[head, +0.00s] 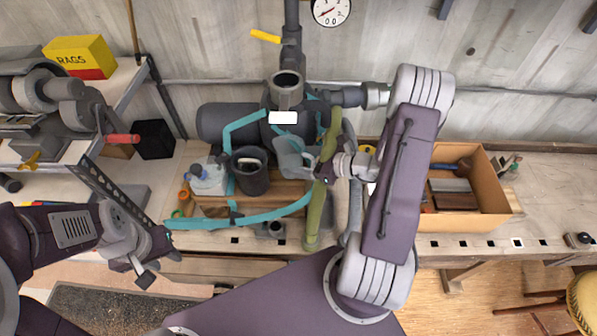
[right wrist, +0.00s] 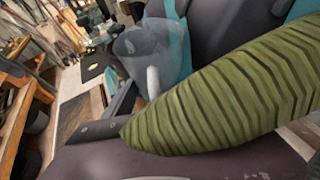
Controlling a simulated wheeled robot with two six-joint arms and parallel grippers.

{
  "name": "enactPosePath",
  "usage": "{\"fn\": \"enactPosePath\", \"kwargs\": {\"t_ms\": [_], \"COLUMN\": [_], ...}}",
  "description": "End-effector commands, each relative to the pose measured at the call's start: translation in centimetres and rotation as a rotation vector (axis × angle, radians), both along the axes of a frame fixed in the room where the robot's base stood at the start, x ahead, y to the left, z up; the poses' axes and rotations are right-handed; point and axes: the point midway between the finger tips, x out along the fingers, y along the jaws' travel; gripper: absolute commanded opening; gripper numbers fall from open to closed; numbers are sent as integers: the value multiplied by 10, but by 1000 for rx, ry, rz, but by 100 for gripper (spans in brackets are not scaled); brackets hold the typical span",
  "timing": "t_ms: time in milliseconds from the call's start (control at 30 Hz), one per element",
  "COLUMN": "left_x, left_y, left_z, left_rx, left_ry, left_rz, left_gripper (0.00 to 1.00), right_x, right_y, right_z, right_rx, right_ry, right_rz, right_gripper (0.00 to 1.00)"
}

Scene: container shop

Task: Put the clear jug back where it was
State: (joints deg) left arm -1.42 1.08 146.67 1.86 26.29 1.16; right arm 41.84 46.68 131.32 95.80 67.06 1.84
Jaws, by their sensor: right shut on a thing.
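The clear jug (head: 288,158) is a see-through bluish vessel. In the head view it is held over the middle of the bench, beside the dark pot. My right gripper (head: 325,172) is shut on it at its right side, next to the green hose. In the right wrist view the jug (right wrist: 150,45) shows near the top with its pale handle towards the gripper. The ribbed green hose (right wrist: 225,105) fills much of that view and hides part of the gripper. My left gripper (head: 148,264) hangs low at the left, away from the jug; its jaw opening is unclear.
A dark pot (head: 250,182) and a white container (head: 208,180) stand left of the jug. Teal straps and grey pipework lie behind and around it. The green hose (head: 318,205) runs close by my right gripper. A cardboard box (head: 470,222) with tools stands right.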

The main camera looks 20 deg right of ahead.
Motion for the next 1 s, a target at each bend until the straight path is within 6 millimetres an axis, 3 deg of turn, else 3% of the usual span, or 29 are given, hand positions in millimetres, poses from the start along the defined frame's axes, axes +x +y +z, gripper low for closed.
{"fn": "enactPosePath", "kwargs": {"t_ms": [300,533,700,1000], "left_x": [0,0,0,0], "left_y": [0,0,0,0], "left_z": [3,4,10,14], "left_rx": [0,0,0,0], "left_ry": [0,0,0,0], "left_rz": [0,0,0,0], "left_gripper": [36,36,36,36], "right_x": [-2,-2,-2,5], "right_y": [1,1,1,-2], "right_z": [-30,-38,-64,-70], "right_rx": [3,2,3,1], "right_ry": [4,3,5,2], "right_rz": [0,0,1,0], "right_gripper": [18,18,18,17]}}
